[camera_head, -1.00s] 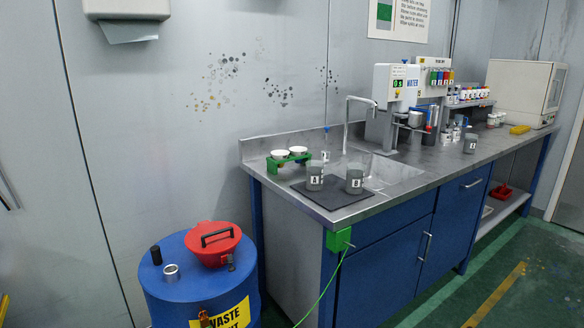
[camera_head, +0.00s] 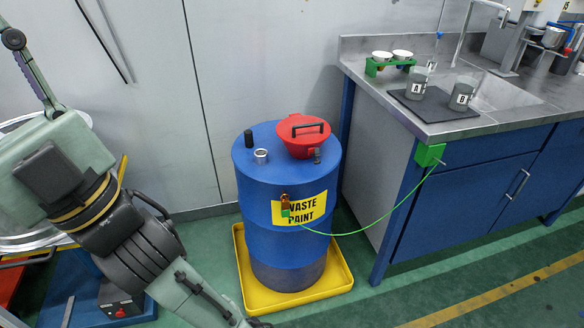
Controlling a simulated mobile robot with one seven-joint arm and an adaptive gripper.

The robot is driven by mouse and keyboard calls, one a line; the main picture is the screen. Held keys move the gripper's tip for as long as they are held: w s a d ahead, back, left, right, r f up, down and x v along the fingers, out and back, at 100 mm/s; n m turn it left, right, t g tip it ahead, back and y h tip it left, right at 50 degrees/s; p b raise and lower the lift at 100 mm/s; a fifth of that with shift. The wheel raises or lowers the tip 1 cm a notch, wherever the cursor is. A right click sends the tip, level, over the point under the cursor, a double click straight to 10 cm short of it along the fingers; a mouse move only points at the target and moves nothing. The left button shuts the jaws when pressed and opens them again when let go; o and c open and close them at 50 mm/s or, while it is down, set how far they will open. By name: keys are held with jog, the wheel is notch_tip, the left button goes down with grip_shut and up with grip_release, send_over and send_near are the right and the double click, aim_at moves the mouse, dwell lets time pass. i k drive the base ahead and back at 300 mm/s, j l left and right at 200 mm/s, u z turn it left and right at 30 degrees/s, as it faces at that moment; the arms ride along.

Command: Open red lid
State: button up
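The red lid (camera_head: 303,137), with a black bar handle (camera_head: 307,128), is closed on the right part of the top of a blue waste paint drum (camera_head: 285,225). A dark latch or clasp (camera_head: 317,155) sits at the lid's front edge. My arm (camera_head: 130,235) crosses the lower left of the head view, to the left of the drum and clear of the lid. I cannot make out my gripper's fingers in this view.
The drum stands in a yellow tray (camera_head: 340,283). A black cap (camera_head: 248,139) and a metal neck (camera_head: 261,156) stand up from its top. A green cable (camera_head: 385,215) runs from the drum's front to a green box (camera_head: 430,154) on the bench (camera_head: 520,115) at right.

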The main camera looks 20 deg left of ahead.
aim_at(304, 123)
jog(key=i+j, duration=1)
jog(key=j, duration=0.25)
jog(key=l+z, duration=0.05)
